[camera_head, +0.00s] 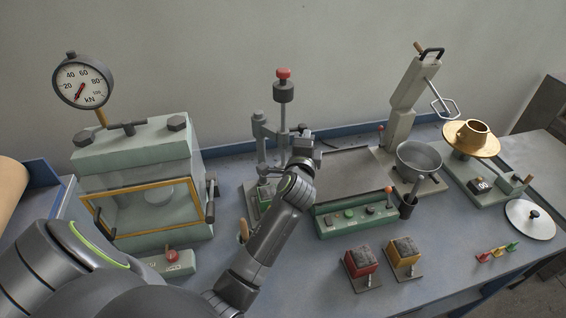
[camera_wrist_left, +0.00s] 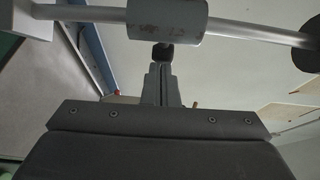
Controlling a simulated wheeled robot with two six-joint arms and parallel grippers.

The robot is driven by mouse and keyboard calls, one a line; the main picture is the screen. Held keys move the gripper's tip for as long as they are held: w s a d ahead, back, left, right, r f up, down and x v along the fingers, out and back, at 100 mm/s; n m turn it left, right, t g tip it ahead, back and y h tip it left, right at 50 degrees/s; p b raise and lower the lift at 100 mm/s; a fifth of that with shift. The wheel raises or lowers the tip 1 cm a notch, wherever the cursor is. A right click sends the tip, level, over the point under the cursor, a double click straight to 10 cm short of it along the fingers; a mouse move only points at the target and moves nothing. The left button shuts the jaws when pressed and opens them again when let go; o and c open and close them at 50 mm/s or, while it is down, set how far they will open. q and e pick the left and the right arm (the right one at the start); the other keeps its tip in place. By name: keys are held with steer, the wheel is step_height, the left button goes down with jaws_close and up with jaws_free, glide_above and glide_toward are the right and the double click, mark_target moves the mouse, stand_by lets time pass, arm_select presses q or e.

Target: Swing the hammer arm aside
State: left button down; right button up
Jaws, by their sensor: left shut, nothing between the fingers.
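The hammer stand stands at the middle back of the bench in the head view. Its upright rod carries a dark weight (camera_head: 284,92) and a red knob (camera_head: 283,73). A grey bracket (camera_head: 260,128) rises to its left, and my arm hides much of the base. My left gripper (camera_head: 303,146) is just right of the rod's lower part, shut and empty. In the left wrist view the shut fingers (camera_wrist_left: 162,82) point at a light rod (camera_wrist_left: 240,32) with a grey sleeve (camera_wrist_left: 167,18). A small dark knob (camera_wrist_left: 162,52) shows at the fingertips; contact is unclear. My right gripper is not in view.
A press with a gauge (camera_head: 82,82) stands left. Right of my gripper are a flat grey plate (camera_head: 345,172) and a green button panel (camera_head: 352,217). A red block (camera_head: 360,262) and a yellow block (camera_head: 404,255) sit in front. A grey bowl (camera_head: 418,160) stands further right.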

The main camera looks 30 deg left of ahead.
arm_select(q)
steer(key=w+a+n+g+y+b, duration=0.5)
steer(key=w+n+g+y+b, duration=0.1)
steer(key=w+b, duration=0.3)
steer(key=shift+w+a+y, duration=0.2)
steer(key=shift+y, duration=0.5)
